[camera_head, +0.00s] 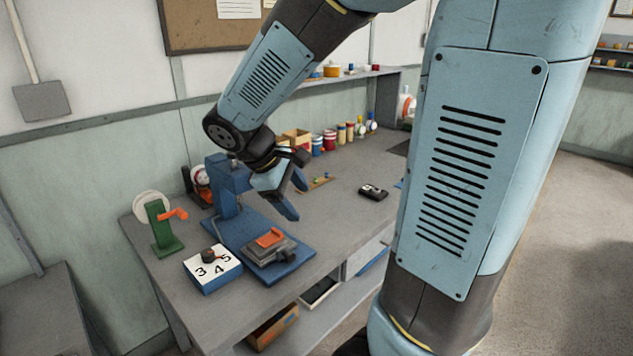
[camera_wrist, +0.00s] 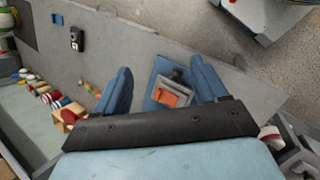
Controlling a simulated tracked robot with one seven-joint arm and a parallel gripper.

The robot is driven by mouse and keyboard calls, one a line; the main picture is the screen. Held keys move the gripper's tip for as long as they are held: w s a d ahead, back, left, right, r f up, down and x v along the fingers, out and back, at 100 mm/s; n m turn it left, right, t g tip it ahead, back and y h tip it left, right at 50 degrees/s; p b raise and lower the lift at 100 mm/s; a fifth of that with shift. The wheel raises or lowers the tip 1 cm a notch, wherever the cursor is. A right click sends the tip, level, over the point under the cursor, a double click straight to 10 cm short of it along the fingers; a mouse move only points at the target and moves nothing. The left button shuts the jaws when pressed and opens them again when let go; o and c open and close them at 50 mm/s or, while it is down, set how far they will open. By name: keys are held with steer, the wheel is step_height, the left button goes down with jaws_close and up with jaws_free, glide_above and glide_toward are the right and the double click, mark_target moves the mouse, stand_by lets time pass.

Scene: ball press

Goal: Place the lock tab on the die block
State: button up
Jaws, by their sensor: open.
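An orange piece (camera_head: 269,238), which looks like the lock tab, lies on top of the grey die block (camera_head: 272,254) on the blue press base (camera_head: 307,250). In the wrist view the orange piece (camera_wrist: 173,96) shows between my blue fingers, within the grey die block (camera_wrist: 181,78). I cannot tell whether it is fully seated. My gripper (camera_head: 290,202) is open and empty, above and behind the die block, apart from it. Its spread fingers also show in the wrist view (camera_wrist: 160,76).
The blue press column (camera_head: 226,185) stands just left of my gripper. A white-topped box with numbers (camera_head: 212,268) and a green stand with an orange crank (camera_head: 160,227) are on the left. A black device (camera_head: 373,192) lies to the right. Cans and spools line the back.

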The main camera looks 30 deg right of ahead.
steer(key=s+r+m+t+y, duration=0.5)
steer(key=s+r+m, duration=0.3)
steer(key=s, duration=0.3)
steer(key=shift+a+r+m+y, duration=0.3)
steer(key=shift+r+y, duration=0.05)
steer(key=shift+y, duration=0.15)
stand_by(0.6)
steer(key=shift+c, duration=0.4)
